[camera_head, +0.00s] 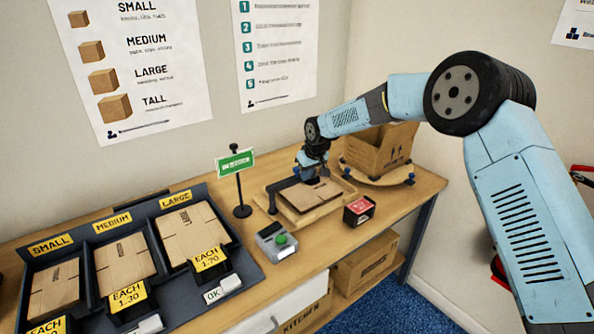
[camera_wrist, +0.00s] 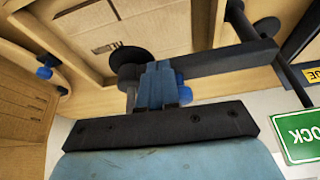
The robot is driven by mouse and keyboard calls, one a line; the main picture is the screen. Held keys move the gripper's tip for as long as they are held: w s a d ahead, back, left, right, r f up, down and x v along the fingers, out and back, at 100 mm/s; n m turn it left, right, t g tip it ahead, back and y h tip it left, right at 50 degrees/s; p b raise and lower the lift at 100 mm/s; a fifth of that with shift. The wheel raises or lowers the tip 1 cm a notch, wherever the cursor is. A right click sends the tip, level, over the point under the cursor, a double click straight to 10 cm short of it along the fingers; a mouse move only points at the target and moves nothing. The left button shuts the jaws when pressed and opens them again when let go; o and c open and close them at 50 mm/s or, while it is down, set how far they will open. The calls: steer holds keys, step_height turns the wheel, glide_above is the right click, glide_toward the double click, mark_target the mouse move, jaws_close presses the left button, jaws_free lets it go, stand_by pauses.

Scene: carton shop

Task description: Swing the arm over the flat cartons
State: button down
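Flat brown cartons lie in a dark three-bay rack at the left of the bench: small (camera_head: 55,290), medium (camera_head: 124,258) and large (camera_head: 190,233). My gripper (camera_head: 312,172) is well to the right of them, low over a wooden fixture (camera_head: 275,206). A brown carton piece (camera_head: 308,197) lies flat in the fixture. In the wrist view my gripper (camera_wrist: 158,85) is close beside a black bar (camera_wrist: 225,60) and a dark round pad (camera_wrist: 129,60), with the carton piece (camera_wrist: 135,25) beyond. Whether the fingers are closed on the bar is not clear.
A green sign on a post (camera_head: 237,163) stands between rack and fixture. A box with a green button (camera_head: 279,241) and a small red-topped box (camera_head: 359,210) are in front. An open carton (camera_head: 380,150) sits on a round wooden stand behind.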

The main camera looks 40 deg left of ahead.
steer(key=s+d+r, duration=0.2)
steer(key=d+r, duration=0.5)
steer(key=r, duration=0.2)
steer(key=shift+s+d, duration=0.15)
steer(key=shift+s, duration=0.05)
stand_by(0.5)
